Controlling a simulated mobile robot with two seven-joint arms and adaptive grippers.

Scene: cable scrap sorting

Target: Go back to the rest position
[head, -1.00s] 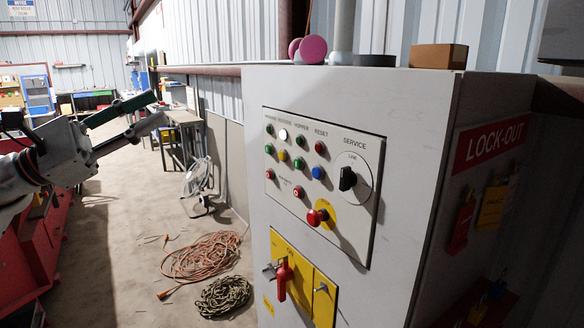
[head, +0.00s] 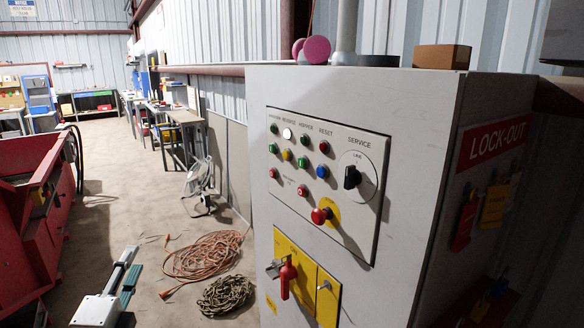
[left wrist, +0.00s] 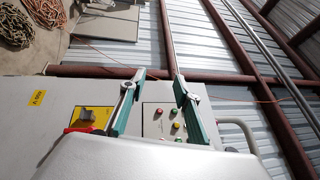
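My left gripper (head: 133,258) is low at the left of the head view, over the floor and apart from the grey control cabinet (head: 410,105). In the left wrist view its two green-padded fingers (left wrist: 159,80) stand well apart with nothing between them. The cabinet's button panel (head: 325,175) has coloured buttons, a red mushroom knob (head: 320,215) and a black service switch (head: 352,177). Below it is a yellow plate with a red handle (head: 286,278). My right gripper is in neither view.
A coiled orange cable (head: 205,257) and a dark coiled chain or rope (head: 226,294) lie on the floor left of the cabinet. A red machine (head: 30,215) stands at the left. Workbenches (head: 180,125) line the wall.

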